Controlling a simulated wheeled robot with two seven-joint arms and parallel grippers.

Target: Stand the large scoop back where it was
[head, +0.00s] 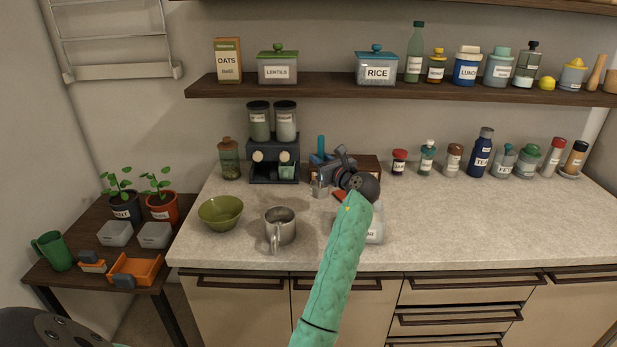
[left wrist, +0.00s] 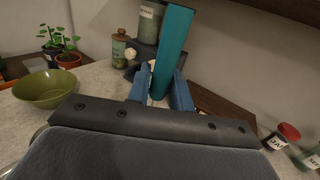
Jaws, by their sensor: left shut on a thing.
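The large scoop shows as an upright teal-blue handle (head: 321,145) in the head view. In the left wrist view the handle (left wrist: 173,50) rises between blue fingers. My left gripper (left wrist: 161,92) is shut on this handle; in the head view the gripper (head: 323,160) is above the back of the counter. A small grey metal piece (head: 320,188) shows below the fingers; I cannot tell whether it is the scoop's bowl. The scoop's lower end is hidden in the wrist view. A wooden block (head: 368,163) stands behind the gripper. My right gripper is not in view.
A metal mug (head: 280,228) and green bowl (head: 221,212) stand to the left. A dark two-jar dispenser (head: 272,165) is close behind. A clear labelled container (head: 376,228) is partly hidden by my arm. Several jars line the back right; the right counter front is clear.

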